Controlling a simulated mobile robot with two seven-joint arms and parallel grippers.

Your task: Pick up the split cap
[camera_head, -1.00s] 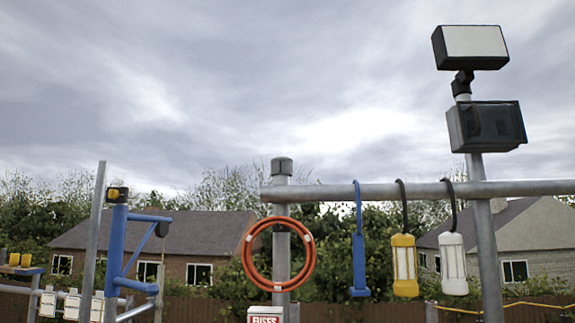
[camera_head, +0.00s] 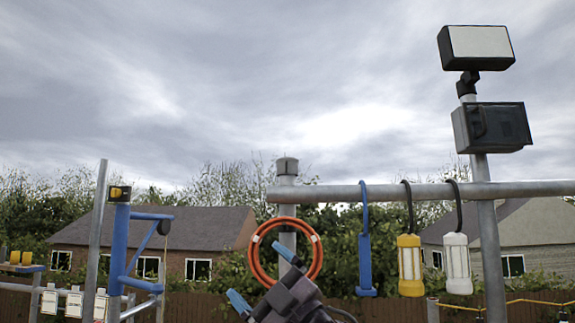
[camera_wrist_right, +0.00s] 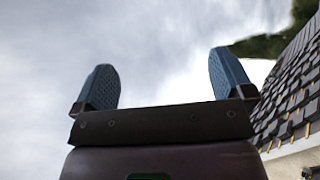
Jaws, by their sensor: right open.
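I cannot make out a split cap in either view. My right gripper (camera_head: 262,276) has risen into the bottom middle of the head view, in front of the orange hose coil and the fence. Its two blue fingertips are spread apart with nothing between them. In the right wrist view the open fingers (camera_wrist_right: 163,82) stand against cloudy sky. My left gripper is not in view.
A metal rail (camera_head: 340,193) carries a blue lamp (camera_head: 364,265), a yellow lamp (camera_head: 409,264) and a white lamp (camera_head: 457,264). An orange hose coil (camera_head: 317,250) hangs at its left post. A tiled roof (camera_wrist_right: 295,90) shows at right in the wrist view.

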